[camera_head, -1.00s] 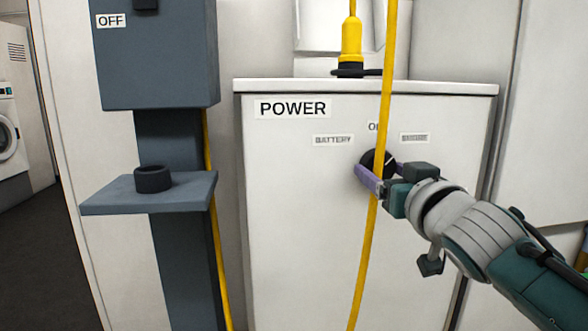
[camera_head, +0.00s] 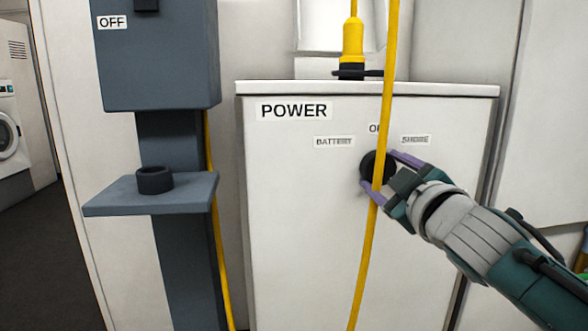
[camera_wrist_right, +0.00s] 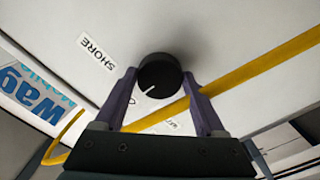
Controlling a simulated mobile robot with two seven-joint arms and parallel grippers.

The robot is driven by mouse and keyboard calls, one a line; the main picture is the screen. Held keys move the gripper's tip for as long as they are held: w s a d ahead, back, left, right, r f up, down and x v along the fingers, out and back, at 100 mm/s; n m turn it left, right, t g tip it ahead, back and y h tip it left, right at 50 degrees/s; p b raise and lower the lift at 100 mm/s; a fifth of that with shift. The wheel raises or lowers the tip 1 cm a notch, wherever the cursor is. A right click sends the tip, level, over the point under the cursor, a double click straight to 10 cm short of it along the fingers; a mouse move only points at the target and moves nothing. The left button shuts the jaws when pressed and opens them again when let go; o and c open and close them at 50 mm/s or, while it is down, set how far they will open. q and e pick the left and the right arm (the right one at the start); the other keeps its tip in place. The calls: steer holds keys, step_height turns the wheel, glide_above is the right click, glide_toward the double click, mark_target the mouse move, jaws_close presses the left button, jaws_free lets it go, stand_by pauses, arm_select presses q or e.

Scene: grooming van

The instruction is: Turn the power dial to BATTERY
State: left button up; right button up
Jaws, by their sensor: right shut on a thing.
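The power dial (camera_head: 368,166) is a black round knob on the front of the white power cabinet, partly hidden by a yellow cable. It also shows in the right wrist view (camera_wrist_right: 165,72). My right gripper (camera_head: 378,168) has its purple fingers on either side of the dial, shut on it. In the wrist view the white pointer line aims down-left, between the SHORE label (camera_wrist_right: 97,50) and a partly covered label (camera_wrist_right: 172,125). The BATTERY label (camera_head: 334,142) is up and left of the dial. The OFF label above it is partly hidden by the cable. My left gripper is not in view.
A yellow cable (camera_head: 366,260) hangs in front of the cabinet (camera_head: 290,220) and crosses the dial and my right gripper. A blue-grey post with a shelf (camera_head: 110,200) and an OFF-labelled box (camera_head: 158,70) stands at left. A washer (camera_head: 8,135) is farther left.

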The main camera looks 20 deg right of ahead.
steer(key=n, duration=0.4)
steer(key=shift+n, duration=0.3)
steer(key=shift+r+n, duration=0.1)
steer(key=shift+n, duration=2.1)
steer(key=o, duration=1.3)
steer(key=p+v, duration=0.1)
steer(key=v, duration=0.9)
steer(key=shift+p, duration=0.35)
